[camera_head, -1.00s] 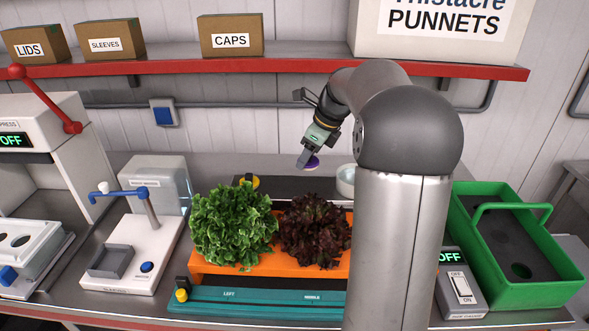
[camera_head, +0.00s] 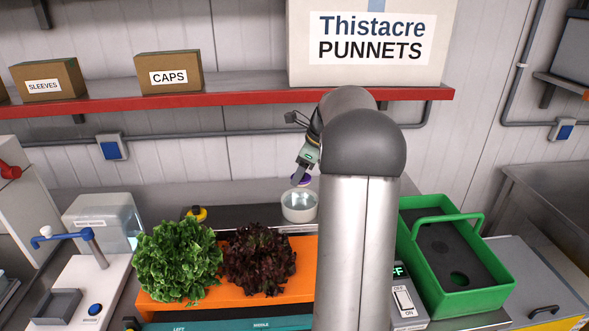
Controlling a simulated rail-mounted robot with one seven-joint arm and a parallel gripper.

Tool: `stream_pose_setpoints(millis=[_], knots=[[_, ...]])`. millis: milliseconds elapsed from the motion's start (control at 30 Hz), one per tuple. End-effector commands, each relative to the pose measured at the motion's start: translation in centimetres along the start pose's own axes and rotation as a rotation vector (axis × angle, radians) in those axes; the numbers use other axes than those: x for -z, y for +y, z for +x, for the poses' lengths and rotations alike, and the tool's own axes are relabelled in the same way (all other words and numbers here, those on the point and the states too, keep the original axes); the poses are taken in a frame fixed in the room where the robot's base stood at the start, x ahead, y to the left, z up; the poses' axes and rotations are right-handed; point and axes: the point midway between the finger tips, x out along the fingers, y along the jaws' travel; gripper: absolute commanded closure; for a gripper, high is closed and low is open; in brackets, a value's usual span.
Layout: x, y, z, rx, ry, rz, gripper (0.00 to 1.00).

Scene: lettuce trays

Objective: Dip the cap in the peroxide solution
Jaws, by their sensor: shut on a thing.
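My gripper (camera_head: 299,178) points down at the back of the bench, just above a small round white dish (camera_head: 299,206). It is shut on a purple cap (camera_head: 303,181), which shows only in part behind the fingers. The cap is above the dish's back rim or its opening; I cannot tell which. The dish holds a pale, clear-looking liquid. My arm's column hides the bench just right of the dish.
A green lettuce (camera_head: 178,262) and a dark red lettuce (camera_head: 258,262) sit on an orange tray (camera_head: 205,305) in front. A green handled crate (camera_head: 484,295) stands at right. A red-edged shelf (camera_head: 230,98) with boxes runs above.

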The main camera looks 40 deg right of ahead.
Motion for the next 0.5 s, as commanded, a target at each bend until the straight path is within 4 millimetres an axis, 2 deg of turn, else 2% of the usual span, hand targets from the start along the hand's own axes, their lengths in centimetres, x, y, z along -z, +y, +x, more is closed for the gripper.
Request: stream_pose_setpoints(millis=[500], knots=[[1.8,0.1,4.3,0.001,-0.001,0.0,0.71]])
